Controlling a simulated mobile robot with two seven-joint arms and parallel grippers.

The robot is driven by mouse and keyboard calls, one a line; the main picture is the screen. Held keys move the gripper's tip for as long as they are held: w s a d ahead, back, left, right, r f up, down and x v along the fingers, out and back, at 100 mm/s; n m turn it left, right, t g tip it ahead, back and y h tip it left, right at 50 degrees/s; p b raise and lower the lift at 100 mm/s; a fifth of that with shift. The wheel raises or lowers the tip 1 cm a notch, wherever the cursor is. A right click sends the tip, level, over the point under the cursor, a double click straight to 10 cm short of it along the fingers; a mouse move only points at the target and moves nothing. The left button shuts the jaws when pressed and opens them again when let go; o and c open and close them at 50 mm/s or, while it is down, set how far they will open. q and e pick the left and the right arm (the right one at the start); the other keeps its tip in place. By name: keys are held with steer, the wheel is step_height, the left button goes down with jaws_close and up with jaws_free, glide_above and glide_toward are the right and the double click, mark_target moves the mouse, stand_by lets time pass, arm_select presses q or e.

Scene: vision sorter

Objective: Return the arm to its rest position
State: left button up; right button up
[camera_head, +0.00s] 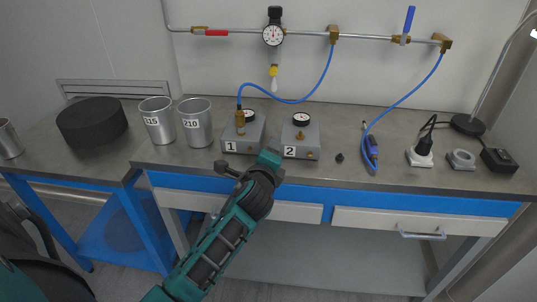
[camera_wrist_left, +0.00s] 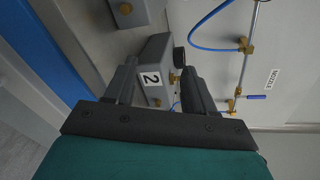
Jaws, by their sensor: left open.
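My left arm (camera_head: 222,238) reaches in from the lower left over the front of the bench. Its end (camera_head: 268,160) is just in front of the grey box labelled 2 (camera_head: 301,136); its fingers are not clear in the head view. In the left wrist view my left gripper (camera_wrist_left: 160,75) is open. Box 2 (camera_wrist_left: 157,62) shows beyond and between its two dark fingers, with nothing visibly held. I cannot tell the exact distance to the box. My right gripper is not in view.
Box 1 (camera_head: 240,133), joined to a blue hose, stands left of box 2. Two metal cups (camera_head: 196,122) (camera_head: 157,119) and a black round block (camera_head: 92,121) stand farther left. Drawers (camera_head: 415,222) line the bench front.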

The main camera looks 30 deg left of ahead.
arm_select(q)
steer(key=s+d+f+n+g+h, duration=0.25)
steer(key=s+d+n, duration=0.2)
steer(key=s, duration=0.55)
steer(key=s+d+f+n+g+h, duration=0.2)
steer(key=s+d+f+n+g, duration=0.15)
steer(key=s+n, duration=0.4)
steer(key=s+d+f+n+g+h, duration=0.2)
steer(key=s+d+n+g, duration=0.15)
steer(key=s, duration=0.85)
steer(key=w+d+f+t+h, duration=0.2)
steer(key=w+f+t, duration=0.4)
steer(key=f, duration=0.3)
steer(key=shift+w+d, duration=0.4)
steer(key=shift+w, duration=0.3)
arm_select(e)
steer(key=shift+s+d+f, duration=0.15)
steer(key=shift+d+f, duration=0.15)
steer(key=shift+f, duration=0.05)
arm_select(q)
steer(key=shift+f, duration=0.15)
